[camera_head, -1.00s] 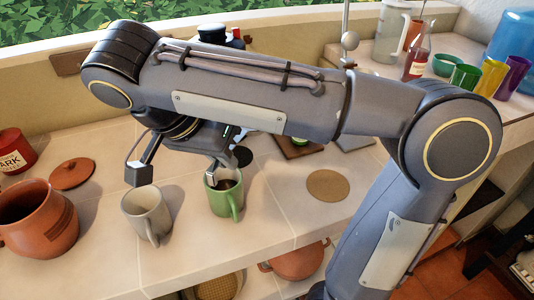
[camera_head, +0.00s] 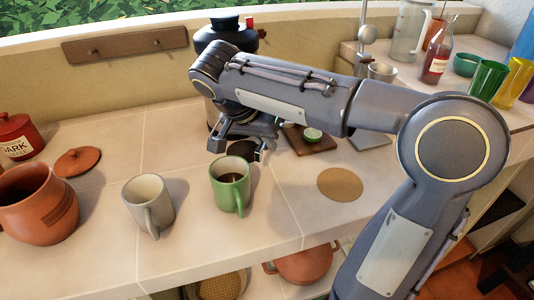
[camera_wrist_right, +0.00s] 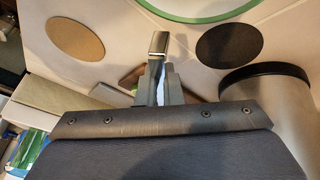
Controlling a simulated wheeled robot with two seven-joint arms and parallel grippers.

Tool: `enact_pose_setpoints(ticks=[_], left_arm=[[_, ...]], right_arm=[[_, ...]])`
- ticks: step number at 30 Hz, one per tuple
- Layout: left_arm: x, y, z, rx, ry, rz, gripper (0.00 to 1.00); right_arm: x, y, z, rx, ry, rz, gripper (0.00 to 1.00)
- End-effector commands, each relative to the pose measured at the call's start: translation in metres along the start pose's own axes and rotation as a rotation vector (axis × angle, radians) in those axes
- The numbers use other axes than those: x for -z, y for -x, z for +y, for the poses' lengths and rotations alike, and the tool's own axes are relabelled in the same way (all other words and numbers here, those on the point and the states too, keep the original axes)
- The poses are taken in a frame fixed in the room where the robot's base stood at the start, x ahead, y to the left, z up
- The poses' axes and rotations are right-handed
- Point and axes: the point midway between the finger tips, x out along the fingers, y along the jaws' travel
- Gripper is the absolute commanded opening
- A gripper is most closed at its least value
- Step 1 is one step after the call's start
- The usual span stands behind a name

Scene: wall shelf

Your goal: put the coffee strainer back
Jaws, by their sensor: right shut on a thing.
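My right gripper (camera_head: 261,152) is above the counter, behind the green mug (camera_head: 230,186) and apart from it. In the right wrist view the jaws (camera_wrist_right: 159,80) are shut on a narrow grey-silver piece (camera_wrist_right: 158,43), which looks like the coffee strainer's handle. I cannot make out the strainer's bowl in either view. A dark round mat (camera_head: 243,148) lies close by the gripper; it also shows in the right wrist view (camera_wrist_right: 229,45). My left gripper is not in view.
A grey mug (camera_head: 148,205) and a terracotta jug (camera_head: 38,205) stand at the left. A dark-topped pot (camera_head: 226,40) is partly hidden behind my arm. A wooden board (camera_head: 312,142) with a lime half and a bare cork mat (camera_head: 340,184) lie at the right.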

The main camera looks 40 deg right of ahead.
Motion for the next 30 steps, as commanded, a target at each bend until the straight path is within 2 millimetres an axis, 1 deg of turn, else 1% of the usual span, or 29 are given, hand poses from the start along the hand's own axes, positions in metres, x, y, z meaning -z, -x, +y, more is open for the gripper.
enact_pose_setpoints(ticks=[2, 3, 7, 15, 26, 27, 30], left_arm=[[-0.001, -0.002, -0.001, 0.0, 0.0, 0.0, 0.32], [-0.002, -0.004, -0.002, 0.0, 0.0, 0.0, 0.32], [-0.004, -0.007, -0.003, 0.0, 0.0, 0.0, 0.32], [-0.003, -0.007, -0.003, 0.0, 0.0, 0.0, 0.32], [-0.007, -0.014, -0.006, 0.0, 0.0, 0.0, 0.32], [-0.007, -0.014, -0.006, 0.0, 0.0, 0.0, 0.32], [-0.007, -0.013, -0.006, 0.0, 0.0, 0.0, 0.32]], right_arm=[[0.002, -0.012, -0.002, -0.004, 0.0, -0.001, 0.0], [-0.003, -0.018, -0.003, -0.004, 0.002, -0.001, 0.0], [-0.01, -0.034, -0.006, -0.003, 0.001, -0.001, 0.0], [-0.011, -0.035, -0.007, -0.001, 0.0, -0.001, 0.0], [-0.016, -0.044, -0.009, -0.001, 0.0, -0.001, 0.0], [-0.015, -0.044, -0.009, -0.001, 0.0, -0.001, 0.09], [-0.015, -0.043, -0.009, -0.001, 0.0, -0.001, 0.22]])
